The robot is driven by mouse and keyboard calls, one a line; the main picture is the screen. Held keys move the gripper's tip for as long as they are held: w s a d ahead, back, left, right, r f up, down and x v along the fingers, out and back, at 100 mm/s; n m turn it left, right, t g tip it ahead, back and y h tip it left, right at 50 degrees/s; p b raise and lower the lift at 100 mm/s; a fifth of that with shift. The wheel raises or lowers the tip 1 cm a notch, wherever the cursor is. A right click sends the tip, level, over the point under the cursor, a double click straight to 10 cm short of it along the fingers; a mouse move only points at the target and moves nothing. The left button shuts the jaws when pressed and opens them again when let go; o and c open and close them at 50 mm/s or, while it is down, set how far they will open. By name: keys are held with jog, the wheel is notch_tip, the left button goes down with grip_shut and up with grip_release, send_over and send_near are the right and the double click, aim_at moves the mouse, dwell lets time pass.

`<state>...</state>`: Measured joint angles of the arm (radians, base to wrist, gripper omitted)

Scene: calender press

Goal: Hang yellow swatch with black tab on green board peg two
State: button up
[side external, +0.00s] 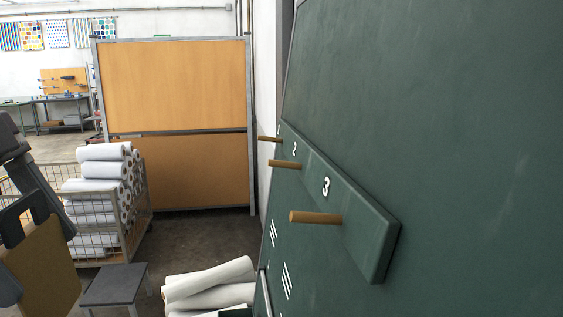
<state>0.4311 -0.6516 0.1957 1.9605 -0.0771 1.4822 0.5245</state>
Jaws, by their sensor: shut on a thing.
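A yellow-brown swatch (50,268) hangs at the lower left edge of the side external view. Its black tab (14,236), with an opening in it, is at the top. My gripper (32,240) is shut on the swatch, and part of it is cut off by the left edge. The green board (440,110) fills the right side. A raised green rail on it carries wooden pegs. Peg two (285,164), beside the number 2, is bare and sticks out to the left. The swatch is well to the left of the peg, apart from it.
Peg three (312,217) is nearer the camera and another peg (269,139) is farther back; both are bare. White rolls (210,283) lie below the board. A grey stool (113,285) and a wire cage of rolls (103,205) stand at left. An orange panel (175,90) stands behind.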

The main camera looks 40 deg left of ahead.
aim_at(267, 161)
dwell(0.3)
jog(key=w+n+y, duration=0.1)
jog(key=w+n, duration=0.2)
jog(key=w, duration=2.3)
jog(key=shift+w+d+f, duration=0.2)
jog(key=shift+w+d, duration=0.75)
jog(key=shift+d, duration=0.1)
jog(key=shift+w+d+f, duration=0.15)
jog(key=shift+w+d, duration=0.75)
jog(key=shift+d, duration=0.15)
jog(key=shift+w+d+f, duration=0.2)
jog(key=shift+w+d, duration=0.75)
jog(key=shift+d, duration=0.1)
jog(key=shift+w+d+f, duration=0.4)
jog(key=shift+w+d, duration=0.15)
